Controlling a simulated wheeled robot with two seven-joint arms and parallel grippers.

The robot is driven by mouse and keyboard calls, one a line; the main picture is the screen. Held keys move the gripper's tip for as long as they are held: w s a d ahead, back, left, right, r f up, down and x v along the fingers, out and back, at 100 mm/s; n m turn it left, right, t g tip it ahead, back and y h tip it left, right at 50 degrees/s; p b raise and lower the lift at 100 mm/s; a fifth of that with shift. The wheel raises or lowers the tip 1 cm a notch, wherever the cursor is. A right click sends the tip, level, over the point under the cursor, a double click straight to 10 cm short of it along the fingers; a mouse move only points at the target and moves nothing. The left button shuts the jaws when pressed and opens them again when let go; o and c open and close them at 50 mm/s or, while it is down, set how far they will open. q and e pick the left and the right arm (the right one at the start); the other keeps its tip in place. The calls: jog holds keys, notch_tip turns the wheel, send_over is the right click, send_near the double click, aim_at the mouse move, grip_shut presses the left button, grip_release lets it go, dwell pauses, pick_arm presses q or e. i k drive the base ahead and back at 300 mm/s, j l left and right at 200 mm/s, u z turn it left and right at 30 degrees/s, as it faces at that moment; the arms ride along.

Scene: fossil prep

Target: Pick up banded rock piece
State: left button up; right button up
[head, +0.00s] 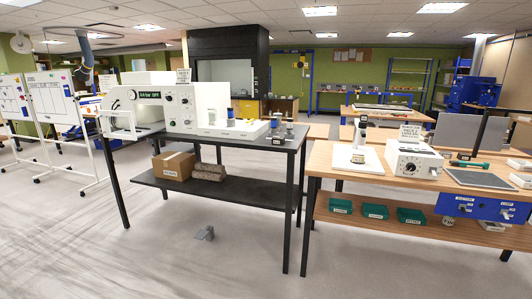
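I cannot single out the banded rock piece with certainty. Brownish, speckled rock-like blocks (208,172) lie on the lower shelf of the dark table (240,143), right of a cardboard box (174,165). Whether they are banded is too small to tell. Small cylindrical items (277,126) stand at the right end of that table's top. Neither of my grippers is in view.
A white machine (190,105) fills much of the dark table's top. A wooden bench (345,172) on the right holds a white control box (412,158), a dark mat (480,178) and green boxes (375,211) below. A small grey object (205,233) lies on otherwise open floor.

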aim_at(276, 141)
jog(key=i+l+z, duration=0.15)
jog(key=i, duration=0.65)
jog(key=i+l+z, duration=0.15)
jog(key=i, duration=0.7)
